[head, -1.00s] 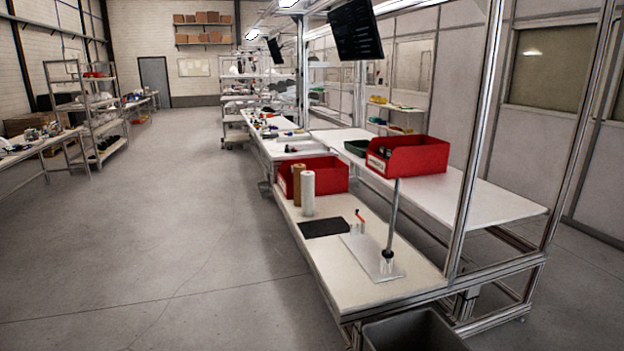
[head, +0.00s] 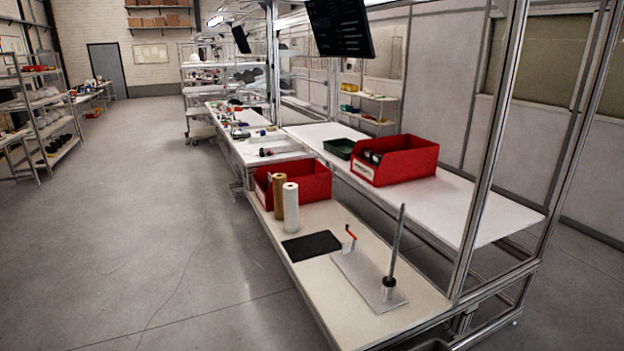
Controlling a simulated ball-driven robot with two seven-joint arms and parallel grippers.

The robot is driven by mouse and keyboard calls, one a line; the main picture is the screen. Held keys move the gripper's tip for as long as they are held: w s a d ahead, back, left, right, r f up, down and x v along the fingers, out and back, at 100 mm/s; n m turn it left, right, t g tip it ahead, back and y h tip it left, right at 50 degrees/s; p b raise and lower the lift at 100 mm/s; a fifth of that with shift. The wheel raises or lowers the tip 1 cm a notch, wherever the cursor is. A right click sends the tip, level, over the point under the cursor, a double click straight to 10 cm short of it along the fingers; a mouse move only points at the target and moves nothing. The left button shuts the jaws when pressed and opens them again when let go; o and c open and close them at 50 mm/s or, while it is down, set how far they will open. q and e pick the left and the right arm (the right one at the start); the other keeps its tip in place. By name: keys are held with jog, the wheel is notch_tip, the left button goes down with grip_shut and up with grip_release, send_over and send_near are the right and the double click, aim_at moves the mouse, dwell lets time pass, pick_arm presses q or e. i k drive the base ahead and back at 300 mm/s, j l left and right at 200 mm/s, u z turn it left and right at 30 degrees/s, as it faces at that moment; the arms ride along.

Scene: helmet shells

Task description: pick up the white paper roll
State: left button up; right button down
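The white paper roll (head: 291,208) stands upright on the near worktable (head: 325,282) in the head view, close to its left edge. A brown roll (head: 278,196) stands upright just behind it and to its left. A red bin (head: 318,183) sits behind and to the right of the rolls. Neither of my grippers is in view.
A black mat (head: 311,246) lies in front of the white roll. A metal plate (head: 352,275) with an upright rod (head: 396,243) is further forward. Another red bin (head: 408,161) sits on the white table. Open floor (head: 130,240) lies to the left.

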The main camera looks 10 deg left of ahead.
aim_at(290, 190)
jog(key=i+j+u, duration=0.45)
jog(key=i+u, duration=0.65)
jog(key=i+j+z, duration=0.2)
jog(key=i, duration=0.3)
jog(key=i+z, duration=0.2)
jog(key=i, duration=0.35)
